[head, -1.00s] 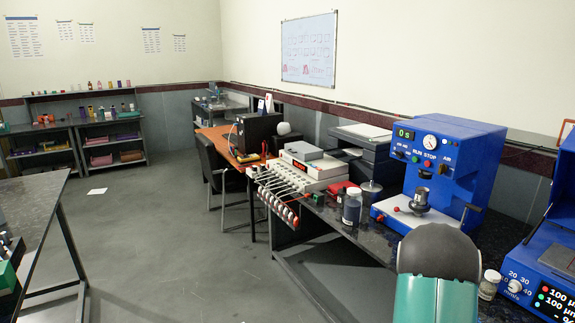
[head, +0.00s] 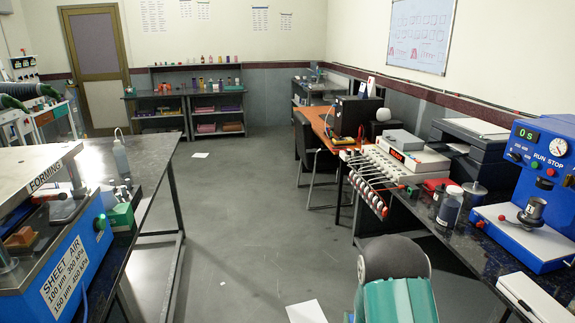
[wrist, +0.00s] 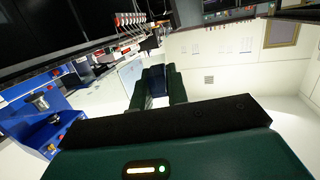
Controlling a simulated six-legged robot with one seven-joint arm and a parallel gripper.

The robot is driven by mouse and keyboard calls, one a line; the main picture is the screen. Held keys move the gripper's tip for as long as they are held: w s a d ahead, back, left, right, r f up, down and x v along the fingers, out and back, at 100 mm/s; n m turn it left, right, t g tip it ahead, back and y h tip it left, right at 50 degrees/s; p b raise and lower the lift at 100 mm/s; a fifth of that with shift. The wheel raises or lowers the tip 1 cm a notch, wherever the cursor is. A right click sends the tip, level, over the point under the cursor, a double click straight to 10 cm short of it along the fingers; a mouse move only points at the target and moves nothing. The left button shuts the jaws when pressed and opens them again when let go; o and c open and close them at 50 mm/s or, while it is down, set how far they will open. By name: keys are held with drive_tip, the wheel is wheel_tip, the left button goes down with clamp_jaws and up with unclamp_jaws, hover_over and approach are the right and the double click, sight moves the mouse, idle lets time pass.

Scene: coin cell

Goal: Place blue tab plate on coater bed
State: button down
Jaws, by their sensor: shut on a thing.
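My gripper (wrist: 158,92) shows in the wrist view, its two dark green fingers shut on a dark blue piece (wrist: 154,80). This piece appears to be the blue tab plate; only a small part of it shows between the fingers. In the head view only a teal and black part of my arm shows at the bottom, and the fingers are hidden. The coater bed cannot be made out in either view now.
On the right bench stand a blue press (head: 548,185), a dark jar (head: 450,205) and a white instrument (head: 405,155). At left, a blue forming machine (head: 60,255) and a bottle (head: 120,153) stand on a dark bench. A chair (head: 313,160) is farther back. The middle floor is open.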

drive_tip(key=shift+n+y, duration=0.5)
drive_tip(key=shift+y, duration=0.2)
drive_tip(key=a, duration=0.4)
drive_tip(key=shift+s+f, duration=0.3)
